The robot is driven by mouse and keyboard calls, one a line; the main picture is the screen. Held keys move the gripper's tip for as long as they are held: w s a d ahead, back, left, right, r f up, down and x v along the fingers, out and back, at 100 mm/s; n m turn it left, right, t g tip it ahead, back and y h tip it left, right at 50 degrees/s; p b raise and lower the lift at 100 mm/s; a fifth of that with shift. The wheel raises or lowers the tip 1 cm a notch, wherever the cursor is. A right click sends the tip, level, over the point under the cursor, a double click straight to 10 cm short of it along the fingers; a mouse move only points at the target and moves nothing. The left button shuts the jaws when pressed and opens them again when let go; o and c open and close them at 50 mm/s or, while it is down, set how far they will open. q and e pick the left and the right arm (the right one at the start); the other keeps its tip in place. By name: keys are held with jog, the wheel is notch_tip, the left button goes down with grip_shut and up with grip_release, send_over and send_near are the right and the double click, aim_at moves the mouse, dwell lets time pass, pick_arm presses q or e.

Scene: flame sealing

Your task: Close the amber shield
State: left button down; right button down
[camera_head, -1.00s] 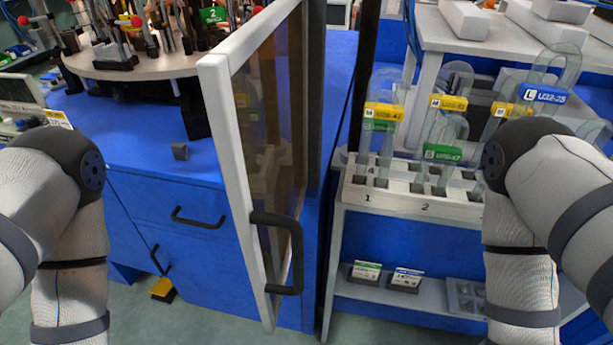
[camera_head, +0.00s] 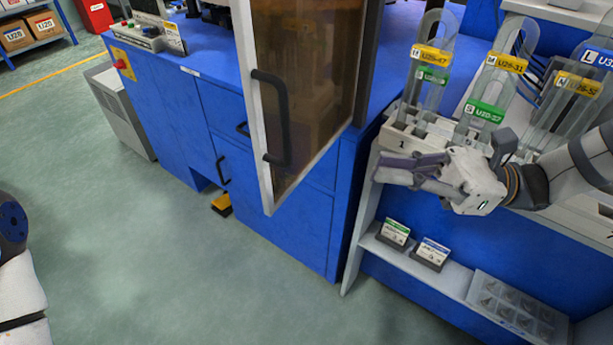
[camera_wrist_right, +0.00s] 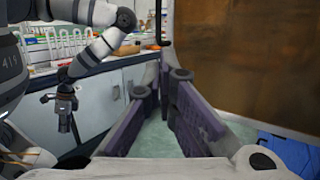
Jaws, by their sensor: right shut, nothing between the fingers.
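The amber shield (camera_head: 310,75) is a tall brown see-through panel in a white frame, standing out from the front of the blue cabinet. Its black bar handle (camera_head: 284,120) is near its left edge. The shield also fills the right of the right wrist view (camera_wrist_right: 245,60). My right gripper (camera_head: 382,168) is shut and empty, to the right of the handle and apart from it, in front of the rack. Its dark fingers show in the right wrist view (camera_wrist_right: 163,90). My left gripper (camera_wrist_right: 66,108) hangs down at the left of that view; its finger state is unclear.
A rack (camera_head: 398,140) of labelled clear pouches stands at the right, with small label cards (camera_head: 432,252) and a clear tray (camera_head: 515,310) on the shelf below. The blue cabinet (camera_head: 170,95) lies behind the shield.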

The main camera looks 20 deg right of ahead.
aim_at(289, 159)
jog(key=x, duration=1)
jog(key=shift+w+r+b, duration=0.1)
jog(key=shift+b, duration=0.2)
jog(key=shift+w, duration=0.1)
